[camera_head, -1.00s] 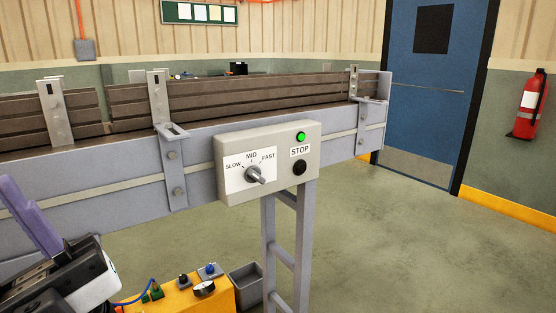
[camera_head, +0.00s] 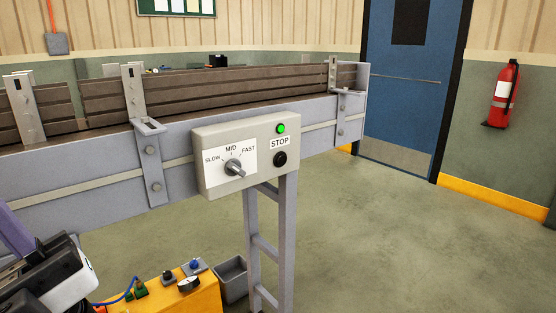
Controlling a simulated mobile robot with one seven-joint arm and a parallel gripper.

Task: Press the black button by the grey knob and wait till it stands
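A light grey control box (camera_head: 248,153) is fixed to the side of the conveyor (camera_head: 100,180). A green lamp (camera_head: 281,128) above the label is lit. My gripper (camera_head: 18,235) shows only in part at the lower left edge, apart from the box and well left of the button. Whether its fingers are open cannot be seen.
An orange-yellow box (camera_head: 185,294) with small controls and a grey bin (camera_head: 232,280) stand low in front. A conveyor leg (camera_head: 287,240) stands under the box. A blue door (camera_head: 408,90) and fire extinguisher (camera_head: 502,94) are behind. The floor at right is clear.

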